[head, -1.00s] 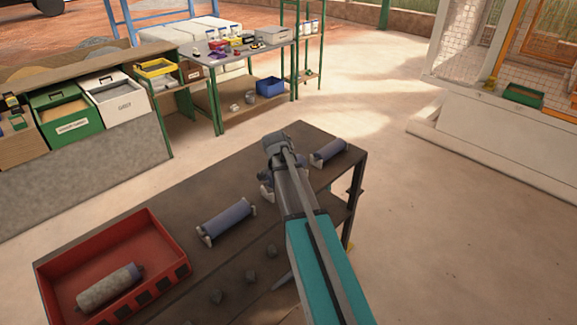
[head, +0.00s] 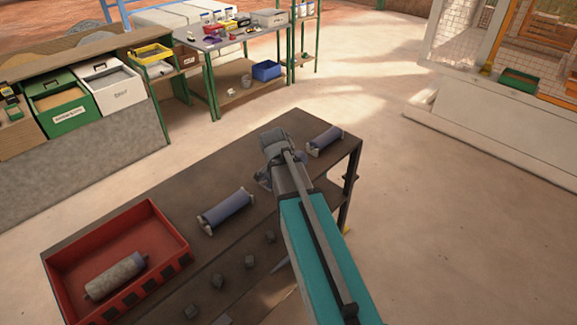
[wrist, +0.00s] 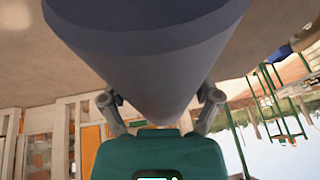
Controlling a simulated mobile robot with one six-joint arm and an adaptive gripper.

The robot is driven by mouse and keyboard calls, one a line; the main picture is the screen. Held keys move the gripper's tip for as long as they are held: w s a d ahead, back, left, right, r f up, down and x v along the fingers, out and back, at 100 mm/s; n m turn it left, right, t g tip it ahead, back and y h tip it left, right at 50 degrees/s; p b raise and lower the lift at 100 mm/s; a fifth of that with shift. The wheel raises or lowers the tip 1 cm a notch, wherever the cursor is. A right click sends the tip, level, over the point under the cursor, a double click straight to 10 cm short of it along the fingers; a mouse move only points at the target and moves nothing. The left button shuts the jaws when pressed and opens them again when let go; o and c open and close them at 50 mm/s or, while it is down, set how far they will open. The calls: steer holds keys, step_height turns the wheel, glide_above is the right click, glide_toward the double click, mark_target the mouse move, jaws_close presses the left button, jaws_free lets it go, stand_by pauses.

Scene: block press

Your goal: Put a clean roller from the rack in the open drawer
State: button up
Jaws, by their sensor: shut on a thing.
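In the wrist view a blue-grey roller (wrist: 150,50) fills the upper middle. The fingers of my gripper (wrist: 160,108) close on it from both sides. In the head view my gripper (head: 270,178) is over the dark rack table (head: 170,195), and my own arm hides most of the held roller. A blue roller (head: 226,210) lies on light end supports to its left. Another blue roller (head: 325,140) lies to its right, near the table's far corner. I cannot make out an open drawer.
A red crate (head: 178,235) at the table's left end holds a mottled grey roller (head: 115,276). Several grey knobs (head: 250,262) line the table's front. A workbench (head: 245,40) and bins stand behind. A green tray (head: 518,80) sits far right. The right floor is clear.

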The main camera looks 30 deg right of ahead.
stand_by(0.4)
steer(key=shift+f, duration=0.15)
step_height(320, 180, down, 5)
steer(key=b, duration=0.5)
steer(key=shift+s, duration=0.15)
steer(key=shift+s, duration=0.15)
